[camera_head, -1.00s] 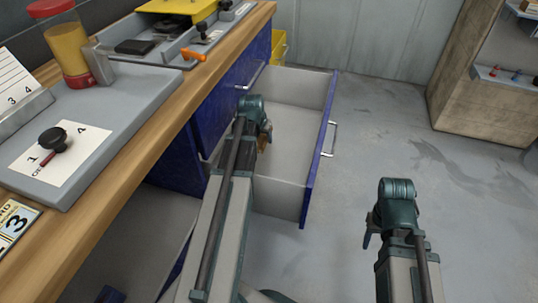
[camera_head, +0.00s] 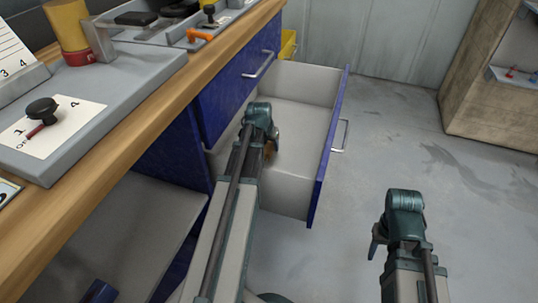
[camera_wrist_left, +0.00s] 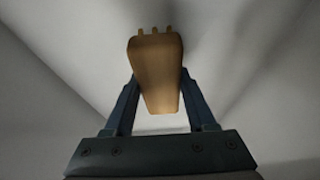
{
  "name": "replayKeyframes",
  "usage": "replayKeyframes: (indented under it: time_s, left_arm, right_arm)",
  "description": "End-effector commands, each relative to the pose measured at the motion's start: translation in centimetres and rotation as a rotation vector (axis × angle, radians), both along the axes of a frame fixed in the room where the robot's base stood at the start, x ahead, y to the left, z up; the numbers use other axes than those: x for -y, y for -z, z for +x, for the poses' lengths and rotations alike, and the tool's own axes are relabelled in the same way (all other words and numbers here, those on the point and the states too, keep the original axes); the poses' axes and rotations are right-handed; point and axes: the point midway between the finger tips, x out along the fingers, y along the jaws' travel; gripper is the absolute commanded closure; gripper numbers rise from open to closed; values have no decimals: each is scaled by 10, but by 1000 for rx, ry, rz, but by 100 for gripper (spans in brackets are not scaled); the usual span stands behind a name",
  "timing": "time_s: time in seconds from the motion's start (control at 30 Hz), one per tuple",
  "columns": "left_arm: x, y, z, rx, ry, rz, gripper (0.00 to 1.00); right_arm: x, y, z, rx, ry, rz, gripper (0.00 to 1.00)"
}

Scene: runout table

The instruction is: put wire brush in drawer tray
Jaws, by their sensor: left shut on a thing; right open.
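The wire brush (camera_wrist_left: 156,75) shows in the left wrist view as a tan wooden block with a few short prongs at its top end. My left gripper (camera_wrist_left: 157,95) is shut on it, one finger on each side. In the head view my left gripper (camera_head: 266,140) is over the open drawer tray (camera_head: 305,115), inside its walls. Only a small brown bit of the brush shows there, beside the gripper. Whether the brush touches the drawer floor I cannot tell. My right gripper (camera_head: 376,242) is open and empty over the floor, right of the drawer.
The drawer's blue front (camera_head: 327,150) with its metal handle stands out into the room. The wooden workbench (camera_head: 120,155) at left carries a grey panel with a black knob (camera_head: 42,110) and an orange item (camera_head: 199,35). A wooden cabinet (camera_head: 490,85) stands at back right.

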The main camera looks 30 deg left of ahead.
Motion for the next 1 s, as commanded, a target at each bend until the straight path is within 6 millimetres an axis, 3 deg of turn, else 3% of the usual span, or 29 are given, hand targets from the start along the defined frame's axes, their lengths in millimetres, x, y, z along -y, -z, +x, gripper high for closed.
replayKeyframes:
  time_s: [0.3, 0.73, 0.77, 0.9, 1.0]
  left_arm:
    - [0, 37, 0, 0, 0, 0, 89]
    - [0, 40, 0, 0, 0, 0, 89]
    - [0, 40, 0, 0, 0, 0, 42]
    - [0, 39, 0, 0, 0, 0, 17]
    - [0, 39, 0, 0, 0, 0, 14]
  right_arm:
    - [0, 37, 0, 1, 3, 1, 50]
    - [0, 40, 0, 1, 5, 1, 50]
    - [0, 40, 0, 1, 5, 1, 50]
    - [0, 39, 0, 1, 5, 1, 50]
    - [0, 39, 0, 0, 5, 1, 50]
